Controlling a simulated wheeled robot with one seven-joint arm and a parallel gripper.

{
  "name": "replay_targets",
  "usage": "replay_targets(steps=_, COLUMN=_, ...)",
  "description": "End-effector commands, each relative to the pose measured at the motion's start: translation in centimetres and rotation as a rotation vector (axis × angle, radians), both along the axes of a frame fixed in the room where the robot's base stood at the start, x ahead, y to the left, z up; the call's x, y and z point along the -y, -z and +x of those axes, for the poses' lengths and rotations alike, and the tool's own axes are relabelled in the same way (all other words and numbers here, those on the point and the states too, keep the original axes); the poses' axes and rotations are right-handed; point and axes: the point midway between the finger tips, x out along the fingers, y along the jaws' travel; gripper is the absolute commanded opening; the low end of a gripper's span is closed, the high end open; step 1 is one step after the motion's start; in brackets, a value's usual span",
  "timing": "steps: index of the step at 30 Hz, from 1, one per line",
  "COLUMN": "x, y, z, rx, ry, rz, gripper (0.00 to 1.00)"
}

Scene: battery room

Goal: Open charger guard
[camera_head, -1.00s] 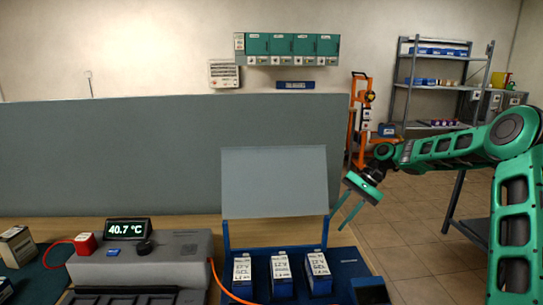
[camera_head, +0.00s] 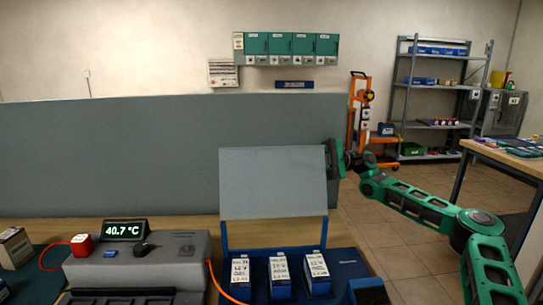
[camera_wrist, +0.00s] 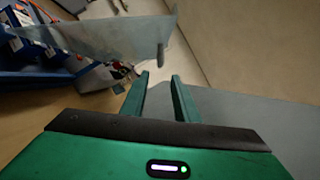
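The charger guard is a grey translucent panel (camera_head: 273,183) that stands raised on blue uprights above a blue tray (camera_head: 345,268). Three white-labelled batteries sit upright in the tray, the middle one (camera_head: 280,275) among them. The guard (camera_wrist: 110,38) crosses the upper left of the wrist view, with a small dark peg (camera_wrist: 160,54) at its edge. My gripper (camera_head: 332,160) is beside the guard's upper right corner. In the wrist view its two green fingers (camera_wrist: 160,80) are apart and empty, with the peg just beyond the gap. Contact with the guard cannot be told.
A grey unit (camera_head: 140,262) with a 40.7 °C display (camera_head: 124,231) stands left of the tray, and an orange cable (camera_head: 222,288) runs between them. A grey partition (camera_head: 110,155) stands behind the bench. Open floor lies to the right, before a shelf rack (camera_head: 435,95).

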Motion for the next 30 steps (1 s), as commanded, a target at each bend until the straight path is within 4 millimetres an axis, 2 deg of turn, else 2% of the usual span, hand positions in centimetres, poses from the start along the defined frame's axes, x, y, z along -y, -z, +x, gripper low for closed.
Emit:
replay_targets(steps=5, x=-1.6, y=-0.6, z=-0.6, rx=0.001, ry=-0.005, rz=0.003, gripper=0.28)
replay_targets(steps=18, x=-8.4, y=-2.2, z=-2.9, rx=0.003, ry=-0.005, rz=0.001, gripper=0.28)
replay_targets(steps=24, x=-9.9, y=-2.6, z=-3.3, rx=0.003, ry=-0.004, rz=0.002, gripper=0.28)
replay_targets(steps=30, x=-10.1, y=-2.6, z=-3.4, rx=0.002, ry=-0.003, rz=0.002, gripper=0.28)
